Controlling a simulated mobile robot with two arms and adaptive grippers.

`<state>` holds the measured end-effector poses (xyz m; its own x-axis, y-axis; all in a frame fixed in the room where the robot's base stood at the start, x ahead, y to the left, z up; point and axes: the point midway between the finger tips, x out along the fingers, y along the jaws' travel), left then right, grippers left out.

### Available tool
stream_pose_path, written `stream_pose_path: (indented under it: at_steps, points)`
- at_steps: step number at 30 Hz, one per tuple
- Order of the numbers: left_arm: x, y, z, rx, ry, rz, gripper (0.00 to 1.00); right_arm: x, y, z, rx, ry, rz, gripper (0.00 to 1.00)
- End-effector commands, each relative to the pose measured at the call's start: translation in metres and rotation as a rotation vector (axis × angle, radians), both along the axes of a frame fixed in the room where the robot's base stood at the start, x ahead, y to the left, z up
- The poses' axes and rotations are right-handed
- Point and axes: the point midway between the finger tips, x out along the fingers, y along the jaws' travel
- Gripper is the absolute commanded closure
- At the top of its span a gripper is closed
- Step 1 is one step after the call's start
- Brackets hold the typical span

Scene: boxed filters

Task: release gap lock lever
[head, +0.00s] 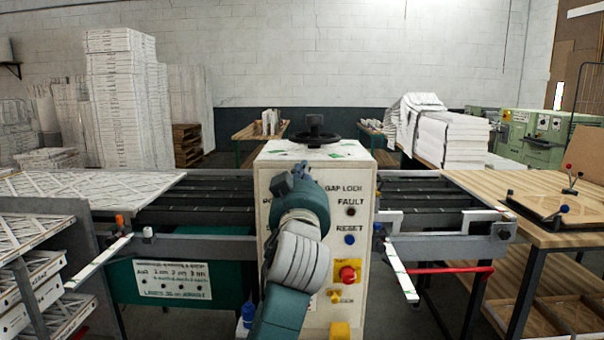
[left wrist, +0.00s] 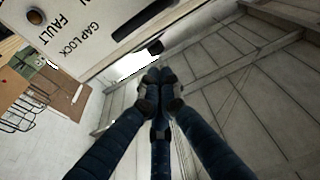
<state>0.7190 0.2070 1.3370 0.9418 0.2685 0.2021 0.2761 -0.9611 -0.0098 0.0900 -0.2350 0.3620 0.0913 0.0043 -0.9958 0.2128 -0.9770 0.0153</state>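The white control box (head: 333,220) stands in the middle of the head view. Its GAP LOCK label is at the upper part of its front, with FAULT and RESET below. My left gripper (head: 300,170) is up against the upper left of this front, and my arm hides much of the panel there. In the left wrist view the fingertips (left wrist: 158,88) are together, with nothing visible between them. A small dark piece (left wrist: 155,47) shows just beyond them near the panel's edge; I cannot tell whether it is the gap lock lever. My right gripper is out of view.
A black handwheel (head: 314,131) sits on top of the box. A red emergency stop (head: 348,273) and a blue reset button (head: 350,240) are on its front. A roller conveyor (head: 420,200) runs behind. A wooden table (head: 570,235) stands at the right.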

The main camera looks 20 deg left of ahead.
Motion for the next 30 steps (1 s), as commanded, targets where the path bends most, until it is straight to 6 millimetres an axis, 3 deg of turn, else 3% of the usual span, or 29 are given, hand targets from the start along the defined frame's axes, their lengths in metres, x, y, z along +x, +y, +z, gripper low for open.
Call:
stream_pose_path:
  at_steps: [9,12,18,30]
  points:
    - [0.065,0.020,0.018,0.001,0.001,0.002,1.00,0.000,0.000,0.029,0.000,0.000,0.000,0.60]
    - [0.060,0.017,-0.006,0.002,0.006,0.000,1.00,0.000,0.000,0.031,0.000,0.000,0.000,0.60]
    - [0.056,0.017,-0.023,0.001,0.000,0.001,1.00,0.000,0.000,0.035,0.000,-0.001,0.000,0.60]
    - [0.056,0.017,-0.026,0.001,-0.001,0.001,1.00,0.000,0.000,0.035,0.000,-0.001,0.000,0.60]
